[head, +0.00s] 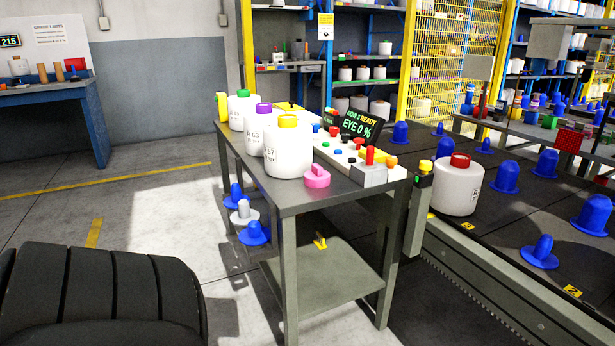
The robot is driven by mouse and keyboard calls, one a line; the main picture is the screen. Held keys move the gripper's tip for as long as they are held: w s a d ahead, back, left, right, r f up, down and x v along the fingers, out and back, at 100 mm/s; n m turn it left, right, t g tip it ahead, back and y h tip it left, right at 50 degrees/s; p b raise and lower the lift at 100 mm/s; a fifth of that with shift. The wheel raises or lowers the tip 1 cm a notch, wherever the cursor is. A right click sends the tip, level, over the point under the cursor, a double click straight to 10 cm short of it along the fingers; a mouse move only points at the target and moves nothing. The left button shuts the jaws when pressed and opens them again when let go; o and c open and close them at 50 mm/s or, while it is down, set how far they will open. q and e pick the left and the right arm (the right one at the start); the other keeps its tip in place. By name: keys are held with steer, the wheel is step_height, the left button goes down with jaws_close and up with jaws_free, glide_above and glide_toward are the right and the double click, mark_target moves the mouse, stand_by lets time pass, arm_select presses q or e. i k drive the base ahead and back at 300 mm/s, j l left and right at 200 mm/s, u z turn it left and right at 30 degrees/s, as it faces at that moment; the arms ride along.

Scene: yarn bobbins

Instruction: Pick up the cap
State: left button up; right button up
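A small pink cap-like piece (317,176) with a raised knob lies on the grey table (310,207), near its right front edge. It sits just right of the white bobbin with a yellow top (288,150). A bobbin with a purple top (261,130) and one with a green top (241,108) stand behind it in a row. Neither of my grippers is in view, and nothing touches the pink piece.
A control panel (345,150) with buttons and a small screen (358,128) takes up the table's right side. A conveyor (480,245) with blue pegs and a red-topped bobbin (457,188) runs at the right. A dark ribbed form (100,295) fills the lower left.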

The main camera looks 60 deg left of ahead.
mark_target(316, 178)
steer(key=u, duration=1.7)
